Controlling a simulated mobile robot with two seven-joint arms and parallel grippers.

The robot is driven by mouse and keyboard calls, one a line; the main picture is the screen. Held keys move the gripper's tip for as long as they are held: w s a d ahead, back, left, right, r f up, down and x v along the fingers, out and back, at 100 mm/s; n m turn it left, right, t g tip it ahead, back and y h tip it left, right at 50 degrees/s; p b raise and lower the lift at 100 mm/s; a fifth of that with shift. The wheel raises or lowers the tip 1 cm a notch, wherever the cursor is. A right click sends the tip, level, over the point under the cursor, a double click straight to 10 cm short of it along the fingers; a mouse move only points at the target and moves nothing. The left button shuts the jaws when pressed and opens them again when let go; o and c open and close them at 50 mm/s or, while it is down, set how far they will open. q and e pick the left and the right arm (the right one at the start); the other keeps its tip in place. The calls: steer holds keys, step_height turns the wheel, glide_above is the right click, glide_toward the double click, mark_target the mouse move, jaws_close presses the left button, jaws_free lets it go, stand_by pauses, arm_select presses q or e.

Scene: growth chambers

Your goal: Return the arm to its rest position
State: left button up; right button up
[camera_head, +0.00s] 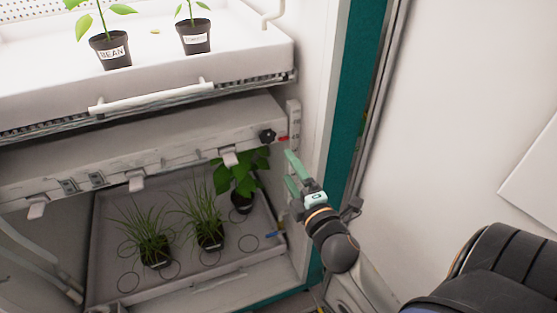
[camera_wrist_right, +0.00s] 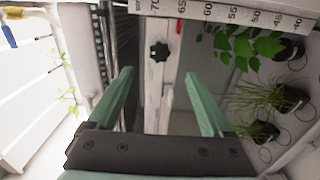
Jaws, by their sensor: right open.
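My right gripper (camera_head: 290,170) is open and empty, with two green fingers pointing up and left. It is in front of the right side of the growth chamber, just right of a black knob (camera_head: 267,136). In the right wrist view the open fingers (camera_wrist_right: 159,76) have nothing between them near the camera; the black knob (camera_wrist_right: 159,52) shows beyond them on a pale rail. My left gripper is not in the head view.
An upper white tray (camera_head: 250,50) holds two potted seedlings, one labelled BEAN (camera_head: 112,50). A lower grey tray (camera_head: 105,235) holds two grassy pots and a leafy plant (camera_head: 240,178). A teal door edge (camera_head: 355,100) stands right of the chamber, beside a bare white wall (camera_head: 460,120).

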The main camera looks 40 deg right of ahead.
steer(key=s+a+f+m+g+y, duration=0.2)
steer(key=s+a+f+m, duration=0.2)
steer(key=f, duration=0.4)
steer(key=s+a+f+m+g+y, duration=0.2)
steer(key=s+a+f, duration=0.4)
steer(key=f, duration=0.3)
steer(key=s+a+f+m+g+y, duration=0.2)
steer(key=s+a+f+m+g, duration=0.2)
steer(key=f+m, duration=0.3)
steer(key=shift+s+a+f+y+p, duration=0.4)
steer(key=shift+s+a+f, duration=0.1)
steer(key=shift+s+f, duration=0.25)
steer(key=shift+w, duration=0.15)
